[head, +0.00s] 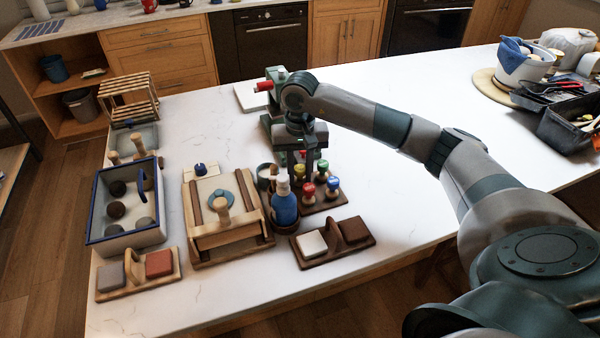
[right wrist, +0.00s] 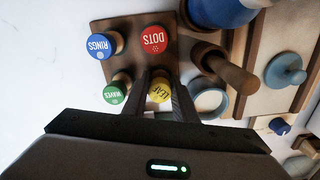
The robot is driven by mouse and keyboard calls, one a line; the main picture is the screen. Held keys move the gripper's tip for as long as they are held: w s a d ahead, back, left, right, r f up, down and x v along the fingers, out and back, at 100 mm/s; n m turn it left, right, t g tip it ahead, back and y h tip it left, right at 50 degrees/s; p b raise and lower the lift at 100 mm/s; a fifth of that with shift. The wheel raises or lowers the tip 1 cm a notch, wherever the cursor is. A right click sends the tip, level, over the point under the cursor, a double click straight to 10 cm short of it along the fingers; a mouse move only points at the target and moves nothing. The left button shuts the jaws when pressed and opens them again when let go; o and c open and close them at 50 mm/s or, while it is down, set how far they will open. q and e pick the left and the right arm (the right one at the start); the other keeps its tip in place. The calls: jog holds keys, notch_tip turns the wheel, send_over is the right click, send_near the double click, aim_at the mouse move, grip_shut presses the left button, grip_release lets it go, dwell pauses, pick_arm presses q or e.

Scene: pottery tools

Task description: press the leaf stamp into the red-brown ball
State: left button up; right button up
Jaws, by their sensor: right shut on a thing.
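The leaf stamp, with a yellow top marked LEAF (right wrist: 160,91), is between the two fingers of my right gripper (right wrist: 163,86) in the right wrist view. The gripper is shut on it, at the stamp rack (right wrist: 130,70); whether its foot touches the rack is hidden. In the head view my right gripper (head: 309,174) points down at the rack (head: 325,204). Several dark balls lie in the blue-rimmed tray (head: 95,210) at left. One of them looks brownish (head: 116,210), but I cannot tell for sure which is red-brown. My left gripper is out of view.
A blue bottle (head: 284,208) and a wooden press board (head: 232,243) stand between rack and tray. Holders with coloured blocks (head: 334,255) (head: 140,281) line the front.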

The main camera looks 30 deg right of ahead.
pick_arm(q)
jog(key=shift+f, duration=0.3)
pick_arm(e)
jog(key=shift+f, duration=0.2)
jog(key=o, duration=1.1)
jog(key=shift+r+b, duration=0.6)
jog(key=shift+r, duration=0.25)
notch_tip(320, 180, up, 8)
jog(key=shift+r+b, duration=0.25)
jog(key=shift+b, duration=0.95)
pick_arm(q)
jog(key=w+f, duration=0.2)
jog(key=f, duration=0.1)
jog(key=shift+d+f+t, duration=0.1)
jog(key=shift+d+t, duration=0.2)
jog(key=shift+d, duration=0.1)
pick_arm(e)
notch_tip(320, 180, up, 7)
jog(key=shift+r, duration=0.1)
